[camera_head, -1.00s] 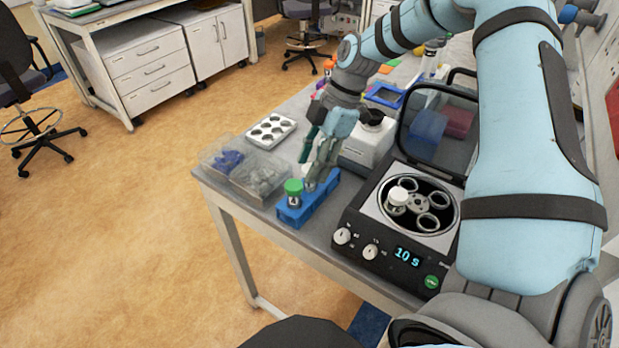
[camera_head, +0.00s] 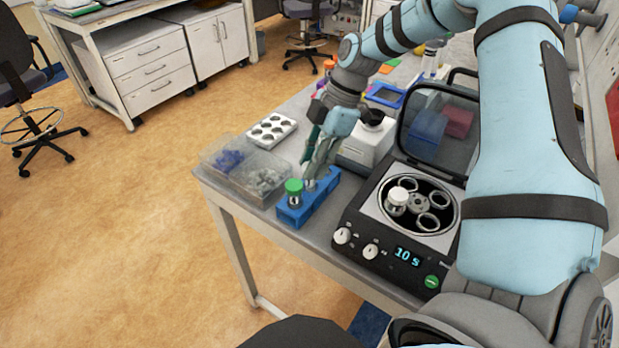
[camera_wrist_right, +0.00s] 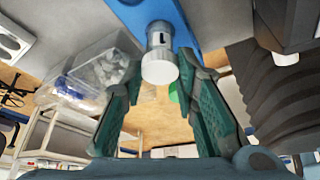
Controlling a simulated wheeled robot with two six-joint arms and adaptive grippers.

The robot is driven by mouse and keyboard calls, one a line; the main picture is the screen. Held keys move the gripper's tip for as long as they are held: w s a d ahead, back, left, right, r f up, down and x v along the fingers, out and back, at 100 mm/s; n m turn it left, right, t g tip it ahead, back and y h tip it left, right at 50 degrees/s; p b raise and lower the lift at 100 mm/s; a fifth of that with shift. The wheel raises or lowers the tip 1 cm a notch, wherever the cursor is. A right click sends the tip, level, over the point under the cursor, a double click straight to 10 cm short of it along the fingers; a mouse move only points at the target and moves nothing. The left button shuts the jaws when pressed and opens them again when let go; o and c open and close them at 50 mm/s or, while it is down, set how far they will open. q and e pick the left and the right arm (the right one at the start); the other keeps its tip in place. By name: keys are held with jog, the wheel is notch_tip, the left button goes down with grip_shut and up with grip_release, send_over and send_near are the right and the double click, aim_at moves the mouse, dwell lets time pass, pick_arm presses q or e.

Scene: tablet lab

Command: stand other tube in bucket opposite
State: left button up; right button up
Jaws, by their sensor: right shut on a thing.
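My right gripper (camera_head: 311,178) points down at the blue rack (camera_head: 321,196), its fingers shut on a white-capped tube (camera_wrist_right: 160,66). The tube stands in the rack, and the fingers mostly hide it in the head view. A green-capped tube (camera_head: 294,190) stands in the rack's near end. The centrifuge (camera_head: 352,223) has its lid open. Another white-capped tube (camera_head: 398,197) stands in the left bucket of its rotor. The bucket opposite (camera_head: 440,199), right of the hub, looks empty. My left gripper is not in view.
Clear bins (camera_head: 245,171) with blue and grey bits stand left of the rack, with a white well tray (camera_head: 272,130) behind. A white device (camera_head: 367,147) stands between rack and lid. The raised lid (camera_head: 440,128) borders the centrifuge's far side.

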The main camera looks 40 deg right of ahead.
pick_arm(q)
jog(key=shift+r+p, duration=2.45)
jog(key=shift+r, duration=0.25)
pick_arm(e)
jog(key=shift+r, duration=3.55)
